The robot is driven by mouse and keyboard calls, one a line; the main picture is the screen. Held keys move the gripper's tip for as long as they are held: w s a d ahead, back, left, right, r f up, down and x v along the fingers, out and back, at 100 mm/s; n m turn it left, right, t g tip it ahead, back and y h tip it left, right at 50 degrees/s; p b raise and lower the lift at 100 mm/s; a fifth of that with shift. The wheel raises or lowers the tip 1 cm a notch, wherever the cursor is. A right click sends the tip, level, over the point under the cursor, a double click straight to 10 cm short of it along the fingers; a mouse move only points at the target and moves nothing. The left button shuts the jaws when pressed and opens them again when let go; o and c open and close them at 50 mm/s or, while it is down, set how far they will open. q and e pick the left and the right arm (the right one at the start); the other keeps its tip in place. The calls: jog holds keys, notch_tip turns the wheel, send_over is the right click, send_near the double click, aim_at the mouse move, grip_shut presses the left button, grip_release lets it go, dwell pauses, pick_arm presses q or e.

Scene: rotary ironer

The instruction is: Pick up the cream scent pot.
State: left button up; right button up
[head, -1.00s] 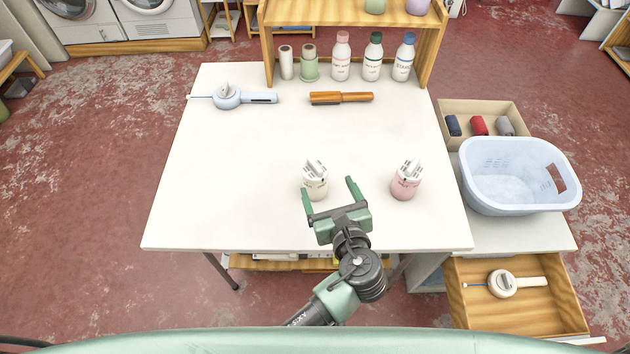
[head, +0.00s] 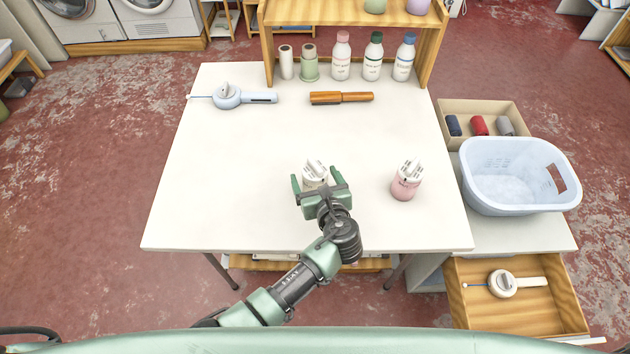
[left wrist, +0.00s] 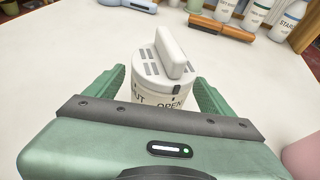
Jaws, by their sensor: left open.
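The cream scent pot (head: 315,172) stands upright on the white table, with a white slotted lid and a raised grip on top. Its lower part is hidden behind my gripper in the head view. My left gripper (head: 314,180) is open, with one finger on each side of the pot. In the left wrist view the pot (left wrist: 162,72) sits between the two green fingers (left wrist: 160,95), and lettering shows on its lid band. I cannot tell whether the fingers touch it. My right gripper is not in view.
A pink scent pot (head: 405,182) stands to the right on the table (head: 230,180). A wooden-handled brush (head: 341,98) and a pale blue device (head: 228,96) lie farther back. Several bottles stand under a wooden shelf (head: 350,20). The table's left part is clear.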

aim_at(315, 163)
pick_arm(q)
jog(key=shift+w+f, duration=0.1)
jog(key=shift+w, duration=0.15)
jog(key=c, duration=1.5)
jog(key=shift+o, duration=0.2)
notch_tip(315, 163, up, 10)
jog(key=shift+r, duration=0.1)
notch_tip(315, 163, down, 7)
jog(key=shift+f, duration=0.1)
jog(key=shift+f, duration=0.1)
jog(key=shift+f, duration=1.15)
jog(key=shift+f, duration=0.2)
